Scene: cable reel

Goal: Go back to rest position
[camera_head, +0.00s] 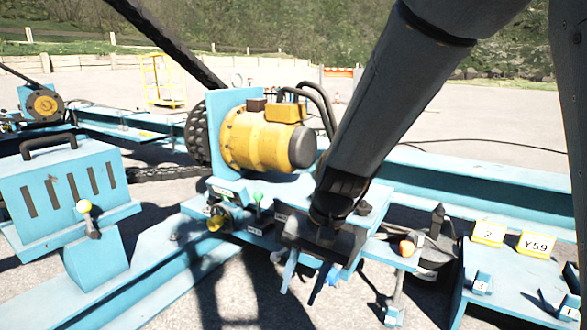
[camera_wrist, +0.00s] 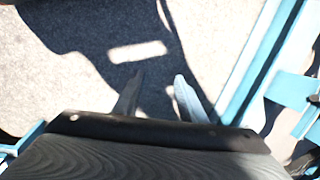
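My arm comes down from the upper right in the head view and ends in my gripper (camera_head: 298,295), in front of the blue machine frame. Its two fingers point down and stand apart. In the wrist view my gripper (camera_wrist: 159,75) also shows two separate fingers, with only grey ground and shadow between them. It holds nothing that I can see. My arm hides part of the machine behind it.
A yellow motor (camera_head: 262,138) sits behind my gripper. A blue bench with yellow labels (camera_head: 488,233) is right. A blue beam (camera_wrist: 262,62) runs along the wrist view's right.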

